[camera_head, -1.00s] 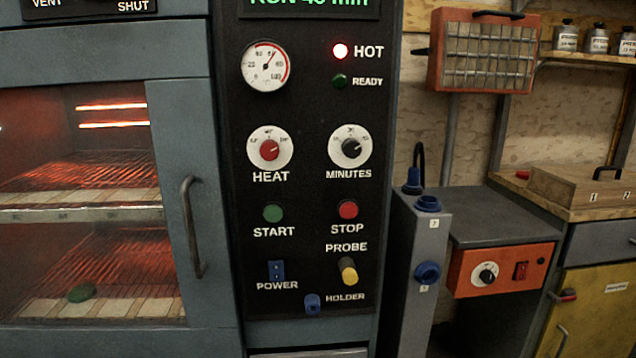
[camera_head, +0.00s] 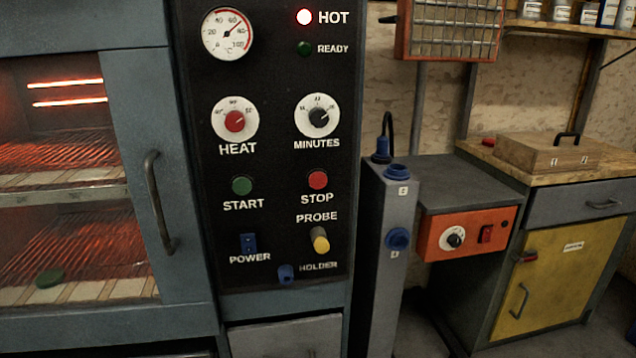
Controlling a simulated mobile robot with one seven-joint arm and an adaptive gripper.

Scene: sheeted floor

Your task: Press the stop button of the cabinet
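The cabinet has a black control panel (camera_head: 275,155) on its front. The red stop button (camera_head: 318,180) sits at the right of the panel, above the label STOP. The green start button (camera_head: 242,186) is to its left. Above them are the heat dial (camera_head: 235,120) and the minutes dial (camera_head: 317,117). The red HOT lamp (camera_head: 304,17) is lit, and the READY lamp (camera_head: 304,49) looks dark. Nothing covers the stop button. I cannot tell whether it is pressed. My gripper is not in view.
The glass door (camera_head: 75,180) on the left is shut, with a handle (camera_head: 160,203). A blue power switch (camera_head: 248,243) and yellow probe knob (camera_head: 320,240) are below the buttons. A grey post (camera_head: 385,270) with blue fittings stands right of the panel, beside an orange box (camera_head: 465,236).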

